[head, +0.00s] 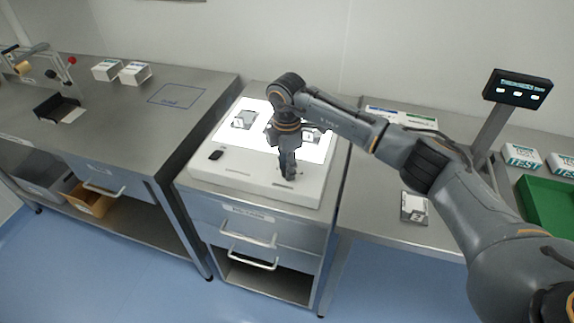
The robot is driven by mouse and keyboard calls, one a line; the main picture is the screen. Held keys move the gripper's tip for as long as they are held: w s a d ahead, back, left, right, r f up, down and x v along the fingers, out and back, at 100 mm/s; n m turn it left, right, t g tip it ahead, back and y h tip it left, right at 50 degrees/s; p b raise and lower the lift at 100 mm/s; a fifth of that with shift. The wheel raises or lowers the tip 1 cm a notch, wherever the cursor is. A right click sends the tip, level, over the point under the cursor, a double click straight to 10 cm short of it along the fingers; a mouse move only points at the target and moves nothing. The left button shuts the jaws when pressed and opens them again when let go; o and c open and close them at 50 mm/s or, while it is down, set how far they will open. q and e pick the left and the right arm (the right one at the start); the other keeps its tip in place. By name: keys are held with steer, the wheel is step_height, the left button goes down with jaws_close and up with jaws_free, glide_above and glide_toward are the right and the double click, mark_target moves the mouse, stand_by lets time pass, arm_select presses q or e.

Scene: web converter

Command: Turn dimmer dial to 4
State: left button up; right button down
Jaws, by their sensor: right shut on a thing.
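A white light box (203,170) with a brightly lit top panel stands on the middle cabinet. My right gripper (288,174) points down at the front strip of the box, right of its middle. Its fingers are shut on the dimmer dial, which they hide; I cannot read the dial's setting. A small black switch (216,155) sits on the front strip at the left. My left gripper is out of view.
Small items (243,119) lie on the lit panel beside my right arm. A left steel bench (140,120) holds white boxes (135,73). A display on a post (517,88) and a green tray (548,202) stand at the right.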

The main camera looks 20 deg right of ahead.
steer(key=shift+m, duration=0.7)
steer(key=c, duration=1)
jaws_free()
steer(key=shift+r, duration=0.15)
step_height(320, 180, up, 12)
steer(key=shift+f, duration=0.1)
